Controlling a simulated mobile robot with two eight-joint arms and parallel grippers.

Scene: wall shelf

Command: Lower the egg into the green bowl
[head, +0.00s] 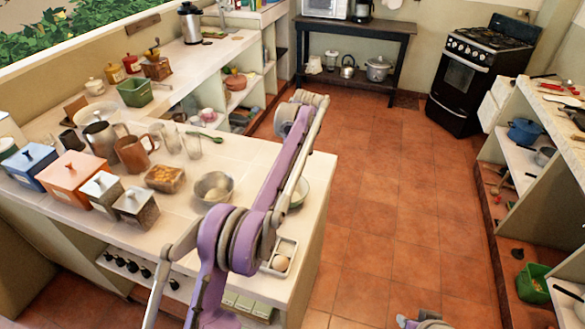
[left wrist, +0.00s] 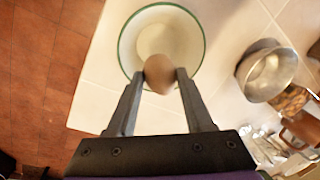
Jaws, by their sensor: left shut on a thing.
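My left gripper (left wrist: 159,78) is shut on a brown egg (left wrist: 158,70), held between its two fingertips. In the left wrist view the white bowl with a green rim (left wrist: 165,37) lies beyond the egg, which overlaps the bowl's near rim in the picture. The height of the egg above the bowl cannot be told. In the head view only the right part of this bowl (head: 301,192) shows on the counter, behind my purple arm, and the held egg and left gripper cannot be made out.
A metal bowl (head: 213,187) stands left of the green-rimmed bowl, near a wooden box (head: 165,179), glasses and canisters. A white tray (head: 287,247) with another egg (head: 281,263) lies at the counter's front right. The counter's right edge is close; red tile floor lies beyond.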

